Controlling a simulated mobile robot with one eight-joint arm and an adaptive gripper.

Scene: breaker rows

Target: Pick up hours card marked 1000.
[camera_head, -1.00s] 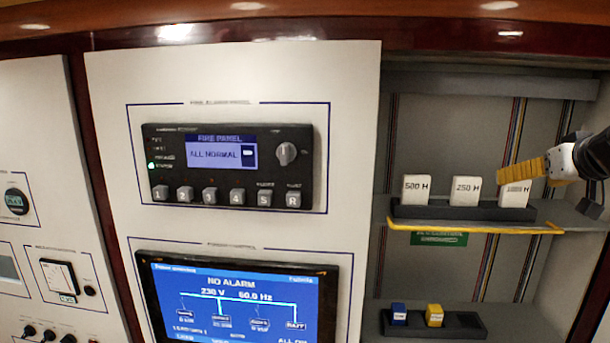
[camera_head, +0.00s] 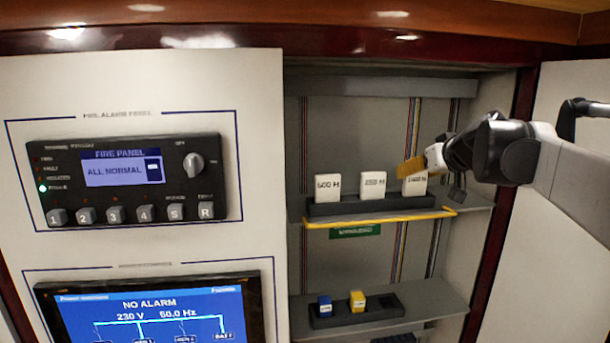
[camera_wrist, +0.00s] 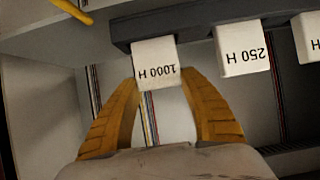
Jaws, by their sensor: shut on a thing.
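The hours card marked 1000 (camera_wrist: 156,64) is a white block with black print, upside down in the wrist view. It stands at the right end of a dark holder on the upper shelf, and its face also shows in the head view (camera_head: 416,187). My gripper (camera_wrist: 158,85) has its yellow fingers on either side of the card and is shut on it. In the head view my gripper (camera_head: 411,170) reaches in from the right, and a finger covers the card's upper part. The card still appears seated in the holder.
The 250 H card (camera_head: 373,184) and the 500 H card (camera_head: 327,187) stand to the left in the same holder (camera_head: 345,207). A yellow rail (camera_head: 380,218) runs along the shelf front. A lower holder (camera_head: 385,306) carries a blue and a yellow block.

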